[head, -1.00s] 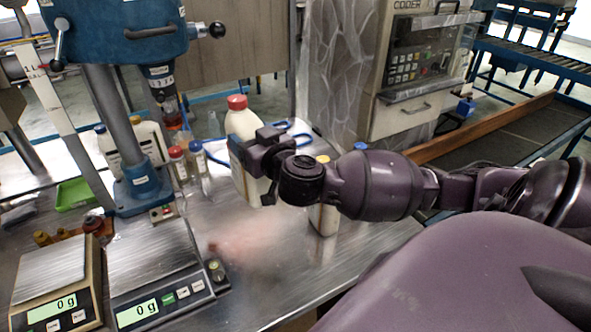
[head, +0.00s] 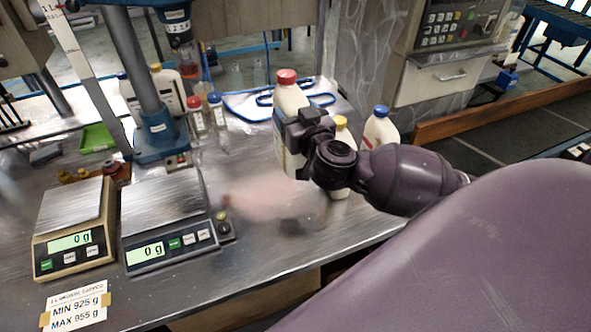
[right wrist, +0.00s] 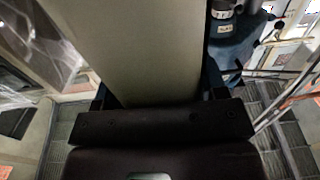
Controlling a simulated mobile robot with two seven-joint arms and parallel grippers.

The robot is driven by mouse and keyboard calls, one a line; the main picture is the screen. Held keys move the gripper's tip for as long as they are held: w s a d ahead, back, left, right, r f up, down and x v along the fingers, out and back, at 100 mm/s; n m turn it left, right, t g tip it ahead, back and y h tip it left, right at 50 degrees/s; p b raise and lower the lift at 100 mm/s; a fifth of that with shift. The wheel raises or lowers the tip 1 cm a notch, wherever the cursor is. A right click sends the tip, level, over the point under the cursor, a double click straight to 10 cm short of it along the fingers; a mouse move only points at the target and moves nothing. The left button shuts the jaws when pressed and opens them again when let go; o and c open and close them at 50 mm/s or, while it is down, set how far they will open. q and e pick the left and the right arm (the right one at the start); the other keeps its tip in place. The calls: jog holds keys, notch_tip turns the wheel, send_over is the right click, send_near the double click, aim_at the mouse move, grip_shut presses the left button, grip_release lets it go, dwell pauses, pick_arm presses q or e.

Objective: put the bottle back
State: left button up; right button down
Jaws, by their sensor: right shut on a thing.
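A cream bottle with a red cap (head: 290,97) stands upright at the back right of the steel table in the head view. My right gripper (head: 296,140) is shut on this bottle's side. In the right wrist view the bottle (right wrist: 128,45) fills the upper middle, between the fingers of my gripper (right wrist: 155,100). A bottle with a yellow cap (head: 341,132) and one with a blue cap (head: 380,128) stand just to its right, partly behind my arm. Whether the held bottle touches the table is hard to tell. My left gripper is not in view.
Two scales (head: 75,262) (head: 172,252) reading 0 g stand at the left front. A blue drill-like stand (head: 160,135), small bottles (head: 196,118) and a green tray (head: 97,138) are behind them. The table's middle (head: 260,215) is clear.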

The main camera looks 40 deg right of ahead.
aim_at(295, 166)
notch_tip(295, 166, down, 10)
jog(key=b, duration=0.3)
jog(key=shift+f, duration=0.25)
jog(key=shift+f+b, duration=0.95)
jog(key=shift+f, duration=1.6)
jog(key=shift+c, duration=2)
grip_release()
jog(key=shift+f, duration=0.2)
jog(key=shift+o, duration=1.2)
jog(key=shift+r, duration=0.1)
